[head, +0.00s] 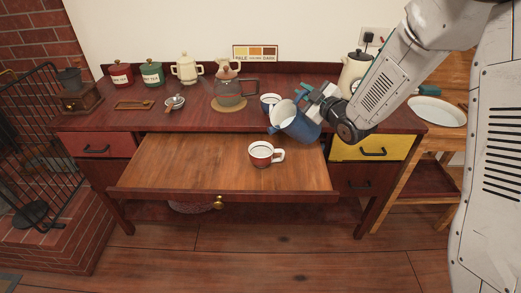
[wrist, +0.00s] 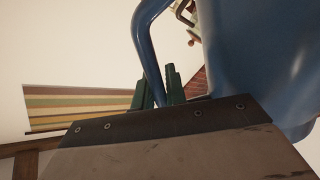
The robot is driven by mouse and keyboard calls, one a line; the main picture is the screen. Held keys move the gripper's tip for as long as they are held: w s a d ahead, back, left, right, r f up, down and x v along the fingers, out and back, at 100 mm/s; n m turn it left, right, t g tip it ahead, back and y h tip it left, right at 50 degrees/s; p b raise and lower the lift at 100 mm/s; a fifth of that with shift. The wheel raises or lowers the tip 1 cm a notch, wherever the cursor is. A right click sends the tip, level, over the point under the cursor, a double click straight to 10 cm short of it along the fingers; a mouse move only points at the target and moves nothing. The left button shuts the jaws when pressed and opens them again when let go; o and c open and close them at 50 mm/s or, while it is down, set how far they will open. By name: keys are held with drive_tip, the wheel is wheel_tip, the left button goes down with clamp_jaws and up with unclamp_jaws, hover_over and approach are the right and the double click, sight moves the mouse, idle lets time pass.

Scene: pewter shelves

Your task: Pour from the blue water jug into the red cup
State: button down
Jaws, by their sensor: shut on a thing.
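The blue water jug (head: 301,126) is tilted to the left in the head view, its pale open mouth facing left. It is held in the air above the right part of the pull-out board. My gripper (head: 318,98) is shut on the jug's handle. In the wrist view the jug (wrist: 262,60) fills the right side, and the green fingertips of my gripper (wrist: 160,88) are around its blue handle (wrist: 147,45). The red cup (head: 262,155) stands upright on the pull-out board, below and left of the jug's mouth. No stream of water is visible.
The wooden pull-out board (head: 190,165) extends from the dark red desk (head: 130,120). A glass teapot (head: 230,92), canisters and a cream kettle (head: 355,70) stand farther back. The board's left part is clear.

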sight(301, 95)
drive_tip(key=shift+s+a+r+n+p, duration=0.1)
drive_tip(key=shift+s+a+n+p, duration=0.25)
drive_tip(key=shift+a+n, duration=0.35)
drive_tip(key=shift+s+a+r+n+p, duration=0.1)
drive_tip(key=shift+s+a+n+p, duration=0.25)
drive_tip(key=shift+a+n, duration=0.35)
idle(2.9)
drive_tip(key=shift+r+n, duration=0.1)
drive_tip(key=shift+n, duration=0.2)
idle(0.8)
